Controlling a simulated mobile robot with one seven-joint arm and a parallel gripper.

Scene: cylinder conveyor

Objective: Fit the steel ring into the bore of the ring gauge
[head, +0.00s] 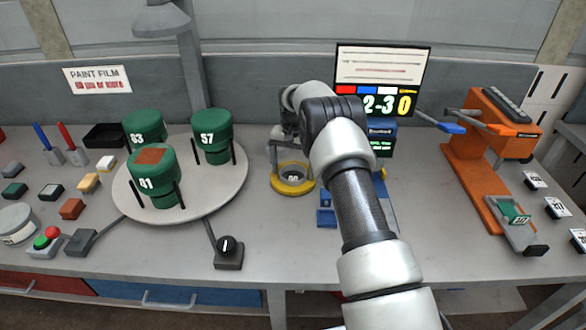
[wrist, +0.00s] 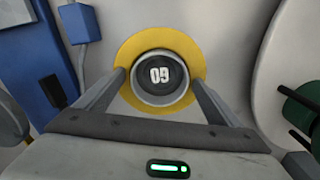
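A yellow ring gauge (head: 292,189) sits on the bench in the middle of the head view; its round flange (wrist: 160,35) also shows in the wrist view. A grey steel ring (wrist: 160,99) with a dark middle, marked with a white number, shows inside the yellow flange, a little off its centre. I cannot tell whether this ring is down in the bore or just above it. My gripper (wrist: 160,75) is over the gauge, its two fingers apart, one on each side of the grey ring. Contact between fingertips and ring is unclear. My arm partly hides this area in the head view.
A round turntable (head: 225,197) with green numbered cylinders stands to the left. A blue fixture (head: 326,218) is close to the right of the gauge. An orange stand (head: 475,185) is farther right. The bench front before the gauge is clear.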

